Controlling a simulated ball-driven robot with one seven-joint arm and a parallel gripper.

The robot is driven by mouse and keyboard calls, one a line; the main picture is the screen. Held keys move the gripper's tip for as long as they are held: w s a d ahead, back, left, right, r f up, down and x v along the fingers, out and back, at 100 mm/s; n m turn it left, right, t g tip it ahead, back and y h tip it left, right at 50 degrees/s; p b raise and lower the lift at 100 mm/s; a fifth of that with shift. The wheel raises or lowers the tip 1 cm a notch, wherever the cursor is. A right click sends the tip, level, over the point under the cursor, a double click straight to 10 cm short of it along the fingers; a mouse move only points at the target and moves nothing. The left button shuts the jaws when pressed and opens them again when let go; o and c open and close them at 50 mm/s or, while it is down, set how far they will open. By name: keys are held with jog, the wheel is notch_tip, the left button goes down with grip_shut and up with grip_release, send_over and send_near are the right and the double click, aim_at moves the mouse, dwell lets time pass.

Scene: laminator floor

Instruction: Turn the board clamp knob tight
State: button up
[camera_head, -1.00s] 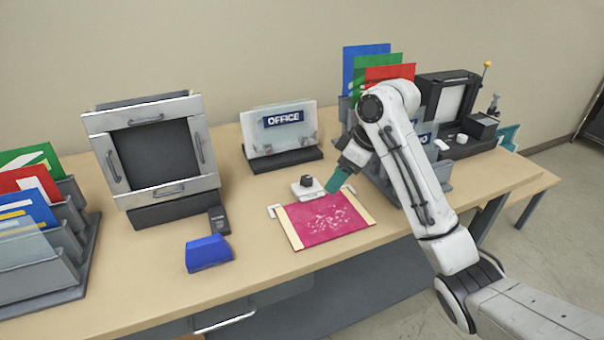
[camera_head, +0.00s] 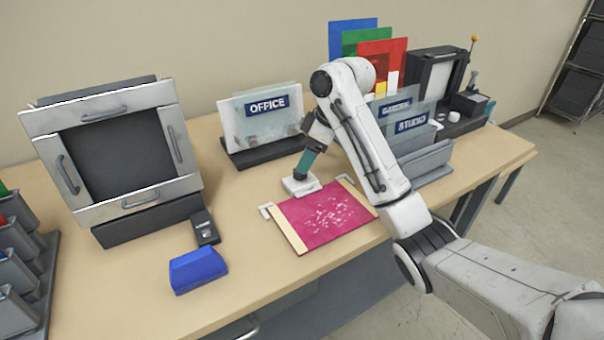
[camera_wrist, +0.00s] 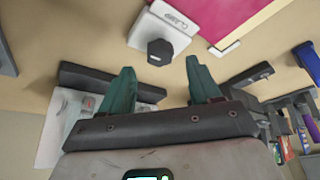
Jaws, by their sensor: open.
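The board clamp is a white block (camera_head: 302,186) behind the pink board (camera_head: 325,214) in the head view. Its dark faceted knob (camera_wrist: 160,52) shows in the wrist view on top of the white clamp base (camera_wrist: 165,28), which bears lettering. In the head view the knob is hidden by my gripper (camera_head: 302,172), whose teal fingers point down over the clamp. In the wrist view my gripper (camera_wrist: 163,80) is open and empty between its teal fingers. The knob lies ahead of the fingertips, between their lines; I see no contact.
An OFFICE sign in a stand (camera_head: 262,125) is behind the clamp. STUDIO sign holders (camera_head: 412,124) stand close to the right of my arm. A blue block (camera_head: 198,270) and a grey framed panel (camera_head: 118,150) are to the left. The front table strip is mostly clear.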

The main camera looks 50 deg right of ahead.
jog(key=shift+x, duration=2.05)
jog(key=c, duration=1)
jog(key=shift+c, duration=0.2)
